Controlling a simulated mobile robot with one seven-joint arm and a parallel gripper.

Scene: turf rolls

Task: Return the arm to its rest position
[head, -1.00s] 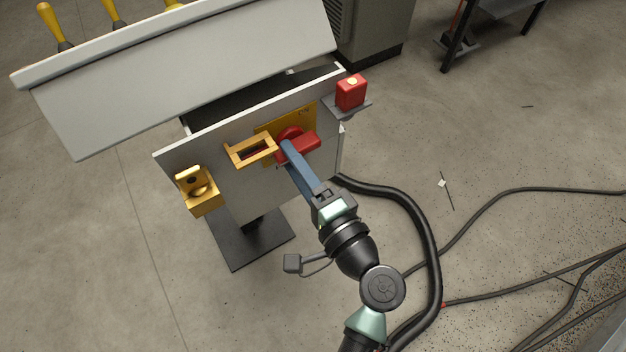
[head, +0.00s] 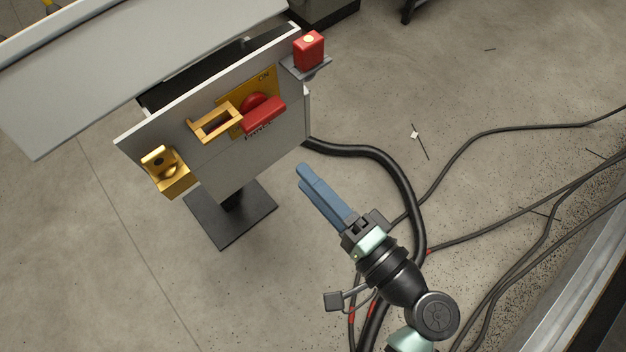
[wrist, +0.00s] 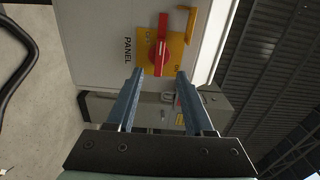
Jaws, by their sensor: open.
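My gripper (head: 311,178) has two blue fingers and is clear of the panel box, to its lower right in the head view. In the wrist view the fingers of my gripper (wrist: 158,77) stand apart with nothing between them. The red switch handle (head: 263,115) sits on a yellow plate (head: 262,88) on the front of the grey panel box (head: 262,146). The red handle also shows in the wrist view (wrist: 161,45), beyond the fingertips and apart from them.
A yellow bracket (head: 215,122) and a brass-coloured block (head: 168,173) project from the panel box. A red block with a pale button (head: 309,50) sits on a shelf at its right. A thick black hose (head: 381,160) and several cables cross the floor. Open floor lies at lower left.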

